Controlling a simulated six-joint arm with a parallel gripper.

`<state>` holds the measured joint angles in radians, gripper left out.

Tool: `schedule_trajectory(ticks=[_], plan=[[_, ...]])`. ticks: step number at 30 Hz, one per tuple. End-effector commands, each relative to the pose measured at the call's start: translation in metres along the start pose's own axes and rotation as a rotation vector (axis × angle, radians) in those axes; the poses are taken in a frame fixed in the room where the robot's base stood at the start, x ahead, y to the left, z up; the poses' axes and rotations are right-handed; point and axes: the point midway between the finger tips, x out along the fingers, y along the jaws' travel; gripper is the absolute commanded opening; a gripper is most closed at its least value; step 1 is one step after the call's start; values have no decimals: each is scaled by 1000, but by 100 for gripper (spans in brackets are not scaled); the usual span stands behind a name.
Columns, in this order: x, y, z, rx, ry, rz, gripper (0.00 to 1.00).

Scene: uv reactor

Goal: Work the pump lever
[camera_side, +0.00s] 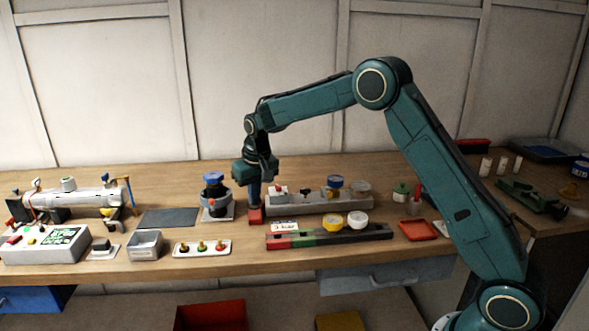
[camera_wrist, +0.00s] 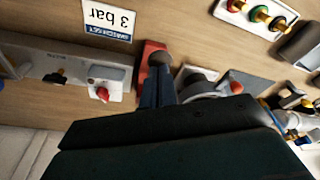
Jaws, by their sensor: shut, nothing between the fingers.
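My gripper (camera_side: 254,188) points down with its fingers shut and empty, directly over a small red block-like base (camera_side: 255,216). In the wrist view the closed fingers (camera_wrist: 159,84) reach to this red base (camera_wrist: 151,49), beside a round brownish end (camera_wrist: 160,58) on it. I take this red unit as the pump, but its lever is not clearly distinguishable and the fingers hide part of it. Whether the fingers touch it I cannot tell. A dark round device with a blue knob (camera_side: 213,180) stands on a grey plate just to the left.
A long grey panel (camera_side: 310,206) with switches adjoins on the right. In front are a red, green and black strip (camera_side: 330,238) and a white button plate (camera_side: 203,247). A "3 bar" card (camera_wrist: 108,19) lies near the red base. A flat dark mat (camera_side: 168,218) lies farther left.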

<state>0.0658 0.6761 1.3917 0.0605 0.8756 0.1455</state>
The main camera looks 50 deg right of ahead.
Motion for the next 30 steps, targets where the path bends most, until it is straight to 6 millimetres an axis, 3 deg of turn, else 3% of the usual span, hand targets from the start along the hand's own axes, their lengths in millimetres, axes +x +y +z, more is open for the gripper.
schedule_trajectory(ticks=[16,30], plan=[[8,0,2,1,-3,1,0],[-14,0,-2,0,-2,0,0]])
